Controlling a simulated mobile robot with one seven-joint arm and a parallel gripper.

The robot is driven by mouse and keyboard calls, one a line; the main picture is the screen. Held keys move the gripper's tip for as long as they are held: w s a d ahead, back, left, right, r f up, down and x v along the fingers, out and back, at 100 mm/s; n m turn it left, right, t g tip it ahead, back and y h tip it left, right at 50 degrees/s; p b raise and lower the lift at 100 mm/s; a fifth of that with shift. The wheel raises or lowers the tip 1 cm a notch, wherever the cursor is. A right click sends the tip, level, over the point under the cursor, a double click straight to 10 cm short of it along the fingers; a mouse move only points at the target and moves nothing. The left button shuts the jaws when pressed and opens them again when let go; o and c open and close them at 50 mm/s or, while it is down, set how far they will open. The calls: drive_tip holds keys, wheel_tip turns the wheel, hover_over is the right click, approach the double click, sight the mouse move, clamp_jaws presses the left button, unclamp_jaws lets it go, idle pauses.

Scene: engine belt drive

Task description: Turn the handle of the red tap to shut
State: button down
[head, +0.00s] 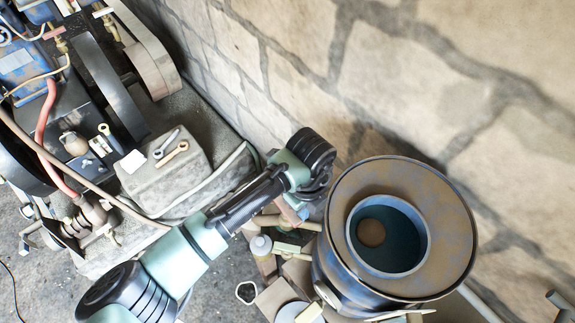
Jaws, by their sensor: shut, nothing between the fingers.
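A small brass valve with a dull red lever (53,33) shows at the upper left, on the engine (22,62). It is small in the picture, and I cannot tell for sure that it is the red tap or how far it is turned. My arm (245,205) reaches from the bottom left to the middle, well to the right of the engine. It bends downward at its dark wrist joint, beside the blue drum. My gripper's fingers cannot be made out; they are hidden beyond the wrist.
A red hose (43,130) and a tan hose run down the engine's front. A grey block (165,180) carries two wrenches. A blue drum (463,245) with a rusty top stands at the right. Loose scrap (270,300) lies between. A stone wall (400,90) closes the back.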

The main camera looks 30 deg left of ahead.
sight(294, 225)
drive_tip(key=shift+s+d, duration=0.1)
drive_tip(key=shift+s, duration=0.15)
drive_tip(key=shift+s+p, duration=0.45)
drive_tip(key=shift+s, duration=0.35)
drive_tip(key=shift+s+a, duration=0.4)
drive_tip(key=shift+s, duration=0.15)
drive_tip(key=shift+p, duration=0.3)
